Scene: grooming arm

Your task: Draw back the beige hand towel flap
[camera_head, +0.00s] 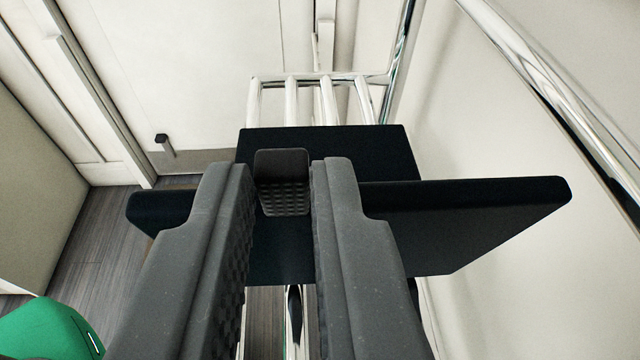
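I see no beige hand towel in this view. My gripper (285,175) reaches forward from the bottom with its two dark grey fingers apart. A small dark grey textured pad shows between the fingertips; I cannot tell if it is part of the gripper. Beyond and below the fingers is a flat black panel (345,148), crossed by a long black slab (490,205) that reaches to both sides. The fingers overlap both in the picture, and I cannot tell whether they touch. The fingers hide the middle of the slab.
A chrome rack (325,95) with several bars stands behind the black panel. A chrome rail (545,70) runs along the pale wall at right. A green object (48,330) is at lower left. Grey plank floor (110,235) shows at left, before a white door (190,60).

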